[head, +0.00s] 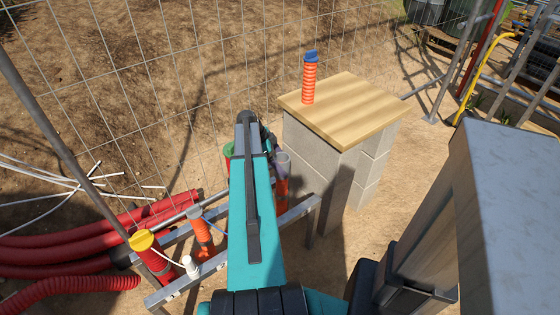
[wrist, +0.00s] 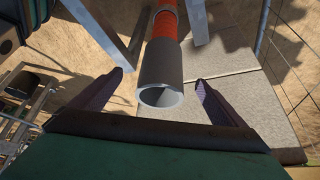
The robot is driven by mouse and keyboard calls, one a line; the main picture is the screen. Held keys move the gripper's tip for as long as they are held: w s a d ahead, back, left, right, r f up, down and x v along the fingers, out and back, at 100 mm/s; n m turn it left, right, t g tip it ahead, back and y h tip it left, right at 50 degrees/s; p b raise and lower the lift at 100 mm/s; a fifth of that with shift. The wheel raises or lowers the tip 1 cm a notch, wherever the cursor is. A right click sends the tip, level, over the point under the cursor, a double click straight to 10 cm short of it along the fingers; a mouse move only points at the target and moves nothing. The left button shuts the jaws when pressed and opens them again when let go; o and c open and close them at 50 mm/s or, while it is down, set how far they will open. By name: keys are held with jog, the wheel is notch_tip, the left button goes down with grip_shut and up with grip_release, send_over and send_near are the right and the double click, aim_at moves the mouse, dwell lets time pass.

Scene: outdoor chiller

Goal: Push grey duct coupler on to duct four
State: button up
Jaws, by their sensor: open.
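The grey coupler (wrist: 162,78) sits on the end of an orange duct (wrist: 165,26) in the wrist view, its open mouth facing the camera. My gripper (wrist: 160,79) is open, with one dark finger on each side of the coupler and a visible gap on both sides. In the head view a grey coupler (head: 283,162) tops an upright orange duct (head: 281,192) right of my teal arm. My arm hides most of the gripper there. How far the coupler is seated cannot be told.
A metal rail frame (head: 300,210) holds the ducts, including a yellow-capped red one (head: 158,262) and another orange one (head: 202,233). Concrete blocks (head: 318,158) carry a wooden board (head: 360,108) with a blue-capped orange duct piece (head: 310,82). Wire fence stands behind.

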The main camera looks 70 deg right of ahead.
jog(key=p+v, duration=0.2)
jog(key=v, duration=0.4)
jog(key=shift+r, duration=0.4)
jog(key=shift+w+a+r, duration=0.1)
jog(key=shift+w+r, duration=0.05)
jog(key=shift+w, duration=0.05)
jog(key=v, duration=1.3)
jog(key=shift+r+b, duration=0.25)
jog(key=shift+b, duration=0.1)
jog(key=shift+a, duration=0.1)
dwell(0.4)
